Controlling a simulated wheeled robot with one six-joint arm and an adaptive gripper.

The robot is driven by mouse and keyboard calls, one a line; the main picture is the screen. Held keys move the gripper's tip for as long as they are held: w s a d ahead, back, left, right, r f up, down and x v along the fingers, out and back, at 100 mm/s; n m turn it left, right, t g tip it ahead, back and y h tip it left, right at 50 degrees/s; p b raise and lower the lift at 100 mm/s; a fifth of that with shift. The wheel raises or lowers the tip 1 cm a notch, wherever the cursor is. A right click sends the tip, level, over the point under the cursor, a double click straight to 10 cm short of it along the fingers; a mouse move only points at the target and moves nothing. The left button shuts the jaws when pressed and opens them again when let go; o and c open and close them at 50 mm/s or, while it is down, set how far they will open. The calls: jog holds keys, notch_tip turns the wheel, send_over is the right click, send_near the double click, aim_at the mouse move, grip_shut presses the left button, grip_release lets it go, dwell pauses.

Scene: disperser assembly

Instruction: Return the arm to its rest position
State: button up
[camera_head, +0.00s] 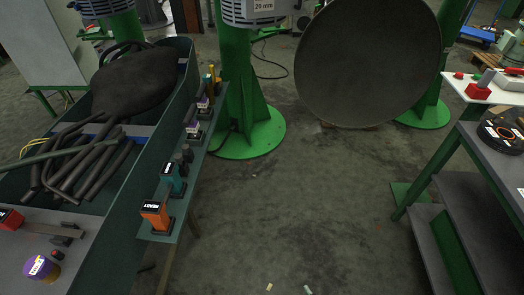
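Neither my gripper nor any part of my arm can be made out in the head camera view. The arm's present pose is therefore hidden from me.
A green trough (150,130) with dark hoses (85,165) stands at left. A large dark disc (365,62) stands behind. A grey workbench (500,165) is at right. The middle floor (300,210) is mostly clear.

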jog(key=s+d+r+m+t+h, duration=0.1)
jog(key=s+d+r, duration=0.3)
jog(key=s+r, duration=0.5)
jog(key=s+d+r+m+t+h, duration=0.2)
jog(key=s+d+r+m+t, duration=0.1)
jog(key=s+r, duration=0.6)
jog(key=shift+s+d+r+m+t, duration=0.45)
jog(key=shift+s+d, duration=0.35)
jog(key=shift+d, duration=0.3)
